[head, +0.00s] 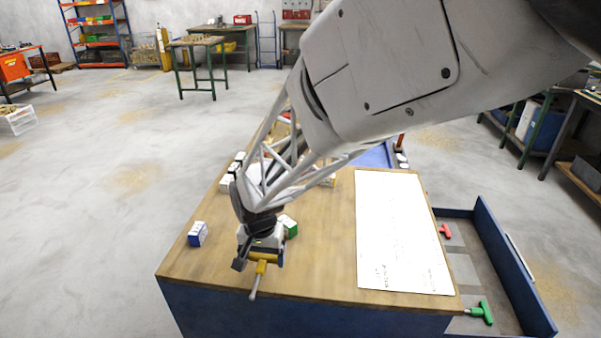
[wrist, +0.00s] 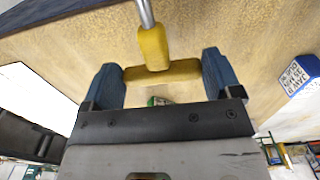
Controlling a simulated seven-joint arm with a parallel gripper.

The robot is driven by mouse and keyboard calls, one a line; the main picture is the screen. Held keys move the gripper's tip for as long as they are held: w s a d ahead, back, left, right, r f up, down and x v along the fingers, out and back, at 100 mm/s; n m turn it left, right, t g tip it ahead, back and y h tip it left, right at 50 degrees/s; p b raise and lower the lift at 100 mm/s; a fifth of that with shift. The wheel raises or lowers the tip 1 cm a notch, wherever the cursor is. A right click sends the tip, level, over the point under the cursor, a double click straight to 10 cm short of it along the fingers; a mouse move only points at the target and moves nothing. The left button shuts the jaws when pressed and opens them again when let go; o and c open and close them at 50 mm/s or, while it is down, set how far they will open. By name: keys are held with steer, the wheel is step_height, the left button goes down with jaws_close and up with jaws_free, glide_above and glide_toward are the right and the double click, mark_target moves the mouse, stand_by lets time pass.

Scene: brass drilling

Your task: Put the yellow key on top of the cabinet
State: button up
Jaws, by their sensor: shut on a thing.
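The yellow key (head: 261,268) has a yellow T-shaped handle and a thin metal shaft. My gripper (head: 262,256) is shut on its crossbar, near the front edge of the wooden cabinet top (head: 325,260). In the wrist view, the key (wrist: 155,48) sits between the two blue fingers of my gripper (wrist: 162,72), its shaft pointing to the picture's top, over the wooden top (wrist: 240,30). I cannot tell whether the key touches the wood. The cabinet has a blue body (head: 300,312).
A blue-and-white box (head: 198,234) stands left of my gripper, a green box (head: 289,226) just behind it. A white sheet (head: 395,230) covers the right side. A blue-walled drawer or tray (head: 500,260) at the right holds a green key (head: 481,312) and a red key (head: 445,230).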

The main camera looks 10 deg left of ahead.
steer(key=shift+w, duration=0.1)
steer(key=w+a, duration=0.3)
steer(key=w, duration=0.1)
steer(key=w+a+f, duration=0.1)
steer(key=w+a, duration=0.2)
steer(key=w, duration=0.1)
steer(key=w+a, duration=0.3)
steer(key=w, duration=0.2)
steer(key=shift+a+f, duration=0.1)
steer(key=shift+f, duration=0.1)
stand_by(0.3)
steer(key=shift+f, duration=1.8)
steer(key=shift+f, duration=0.15)
steer(key=o, duration=0.8)
steer(key=shift+c, duration=0.2)
